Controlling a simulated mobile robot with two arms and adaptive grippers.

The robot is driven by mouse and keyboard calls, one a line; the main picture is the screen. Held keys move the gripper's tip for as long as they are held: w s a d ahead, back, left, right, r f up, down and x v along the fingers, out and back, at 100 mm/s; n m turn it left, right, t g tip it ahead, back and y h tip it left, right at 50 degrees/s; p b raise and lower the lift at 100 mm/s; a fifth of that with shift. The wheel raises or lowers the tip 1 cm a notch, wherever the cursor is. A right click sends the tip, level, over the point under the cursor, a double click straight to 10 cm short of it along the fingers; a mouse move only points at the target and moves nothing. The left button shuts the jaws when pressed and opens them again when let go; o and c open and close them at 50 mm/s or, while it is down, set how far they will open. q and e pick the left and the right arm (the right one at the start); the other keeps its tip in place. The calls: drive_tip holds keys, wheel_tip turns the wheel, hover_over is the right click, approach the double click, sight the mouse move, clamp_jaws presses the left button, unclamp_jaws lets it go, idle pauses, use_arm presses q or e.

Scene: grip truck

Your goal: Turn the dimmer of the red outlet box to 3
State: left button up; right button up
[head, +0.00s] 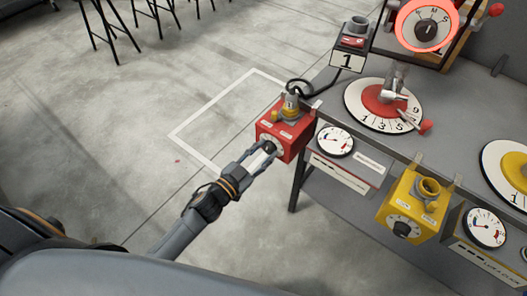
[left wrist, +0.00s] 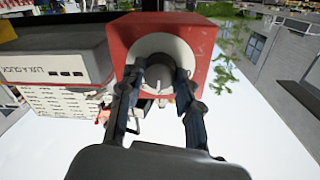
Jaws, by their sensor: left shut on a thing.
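The red outlet box (head: 294,136) hangs at the left corner of the grey workbench, with a yellow plug and fittings on its top. Its front carries a dark dimmer knob on a pale round dial. My left gripper (head: 262,153) reaches in from the lower left and is shut on the knob. In the left wrist view the red box (left wrist: 200,45) fills the upper middle, and the fingers of my left gripper (left wrist: 159,84) stand on both sides of the dark dimmer knob (left wrist: 158,72). The dial's numbers are not readable. My right gripper is not in view.
A yellow outlet box (head: 422,200) hangs on the bench front to the right, with white gauges (head: 335,141) beside the boxes. A red-and-white numbered dial (head: 382,104) lies on the bench (head: 330,82). The floor to the left is open, with stools at the back.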

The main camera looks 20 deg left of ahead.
use_arm(q)
drive_tip(key=m, duration=0.3)
drive_tip(key=shift+m, duration=1.8)
drive_tip(key=o, duration=1.2)
drive_tip(key=shift+c, duration=0.2)
drive_tip(key=v, duration=1.2)
drive_tip(key=shift+r, duration=0.25)
